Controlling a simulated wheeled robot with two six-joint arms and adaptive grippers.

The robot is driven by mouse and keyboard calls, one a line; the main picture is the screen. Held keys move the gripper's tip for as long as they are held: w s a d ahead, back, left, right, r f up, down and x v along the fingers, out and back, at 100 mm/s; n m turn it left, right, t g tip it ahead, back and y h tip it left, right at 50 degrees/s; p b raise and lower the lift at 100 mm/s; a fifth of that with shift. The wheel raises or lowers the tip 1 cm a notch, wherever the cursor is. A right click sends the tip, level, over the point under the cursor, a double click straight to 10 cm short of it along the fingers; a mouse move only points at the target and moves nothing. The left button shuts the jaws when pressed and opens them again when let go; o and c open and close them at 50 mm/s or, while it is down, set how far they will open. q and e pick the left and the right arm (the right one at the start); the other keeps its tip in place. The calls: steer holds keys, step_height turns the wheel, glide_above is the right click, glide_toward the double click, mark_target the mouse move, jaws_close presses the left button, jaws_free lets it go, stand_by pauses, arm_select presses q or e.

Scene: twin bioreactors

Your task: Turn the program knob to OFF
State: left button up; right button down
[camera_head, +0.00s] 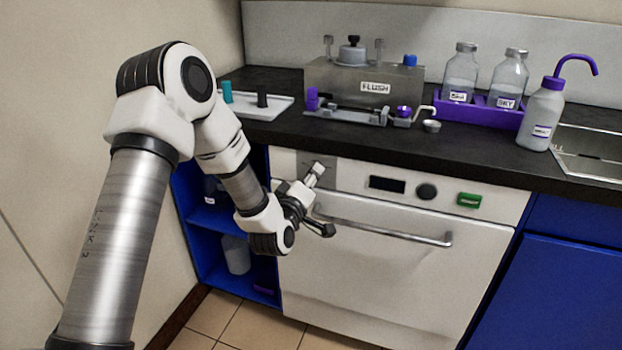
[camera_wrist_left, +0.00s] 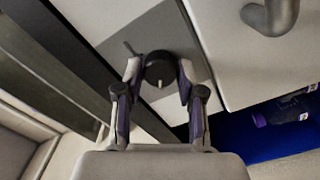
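The program knob (camera_wrist_left: 160,70) is a round black knob with a pale pointer mark, seen in the left wrist view on a grey panel (camera_wrist_left: 118,50). The pointer points toward the bottom of that view. No lettering around the knob is legible. My left gripper (camera_wrist_left: 160,74) is open, with one finger on each side of the knob; small gaps seem to remain. In the head view my left gripper (camera_head: 322,200) is in front of the white appliance's upper left corner, fingers spread, and the knob is not discernible there. My right gripper is not in view.
The white appliance (camera_head: 390,275) has a bar handle (camera_head: 385,230), a dark display (camera_head: 387,185), a dark round control (camera_head: 427,191) and a green switch (camera_head: 469,200). Above is a black counter (camera_head: 420,150) with bottles and a flush unit. A blue open cabinet (camera_head: 205,250) stands left.

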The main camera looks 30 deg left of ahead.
arm_select(q)
steer(key=shift+o, duration=0.8)
steer(key=v, duration=0.7)
steer(key=shift+s, duration=0.25)
